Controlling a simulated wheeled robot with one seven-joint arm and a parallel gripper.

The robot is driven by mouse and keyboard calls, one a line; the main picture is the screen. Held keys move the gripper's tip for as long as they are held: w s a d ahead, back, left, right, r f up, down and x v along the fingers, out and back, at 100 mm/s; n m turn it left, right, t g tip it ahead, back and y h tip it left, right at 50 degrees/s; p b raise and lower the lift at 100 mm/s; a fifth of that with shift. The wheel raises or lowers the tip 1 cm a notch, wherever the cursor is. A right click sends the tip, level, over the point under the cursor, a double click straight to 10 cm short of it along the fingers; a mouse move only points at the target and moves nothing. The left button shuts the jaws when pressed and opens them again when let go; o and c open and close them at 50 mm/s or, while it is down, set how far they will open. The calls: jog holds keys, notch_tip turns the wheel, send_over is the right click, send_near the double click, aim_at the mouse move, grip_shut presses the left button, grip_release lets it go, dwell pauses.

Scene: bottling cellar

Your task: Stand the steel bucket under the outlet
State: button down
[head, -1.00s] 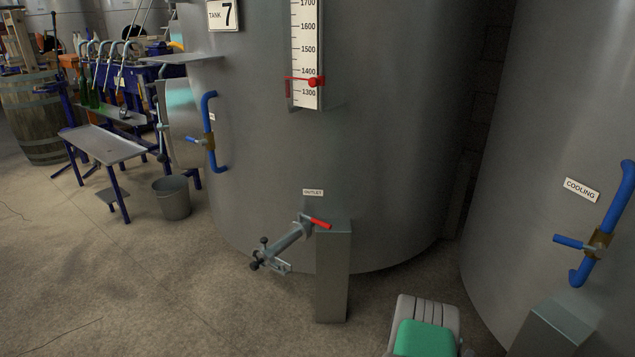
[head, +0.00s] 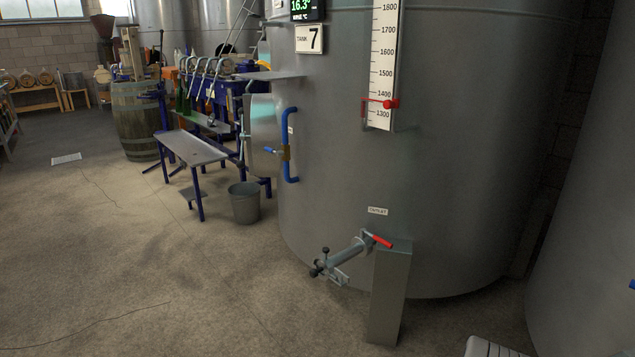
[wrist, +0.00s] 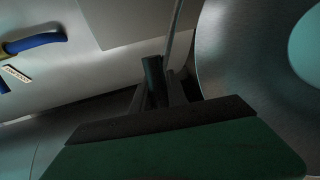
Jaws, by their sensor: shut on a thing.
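My gripper (wrist: 167,85) is shut on a thin metal rod (wrist: 174,28) that looks like the bail of the steel bucket. The bucket (wrist: 232,65) seems to be the large round steel shape at the right of the wrist view, cut off by the frame, with a pale disc inside. My gripper and this bucket are out of the head view. The outlet (head: 340,259) is a steel pipe with a red lever low on tank 7, pointing left and forward. The floor below it is bare.
Another grey bucket (head: 245,203) stands on the floor by a blue-legged bench (head: 190,148). A steel post (head: 390,295) stands right beside the outlet. A blue pipe (wrist: 35,43) is at the left of the wrist view. Open floor lies left of the outlet.

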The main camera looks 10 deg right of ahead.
jog(key=w+a+r+n+t+y, duration=0.25)
jog(key=w+a+r, duration=0.45)
jog(key=w, duration=0.4)
jog(key=w+a+r+n+t+y, duration=0.1)
jog(key=w+a+r+n+t, duration=0.2)
jog(key=w+a+r, duration=0.6)
jog(key=w+a+r+n+t+y, duration=0.1)
jog(key=w+a+r+n+y, duration=0.2)
jog(key=a, duration=0.6)
jog(key=w+a+r+n+t+y, duration=0.15)
jog(key=a+r+y, duration=0.25)
jog(key=a, duration=0.6)
jog(key=w+a+r+n+t+y, duration=0.2)
jog(key=a+r+n+y, duration=0.15)
jog(key=a, duration=0.55)
notch_tip(320, 180, up, 27)
jog(key=m+h+p, duration=0.3)
jog(key=h+p, duration=0.1)
jog(key=p, duration=2.6)
jog(key=shift+w+a+g, duration=0.15)
jog(key=shift+w+g, duration=0.2)
jog(key=shift+g, duration=0.05)
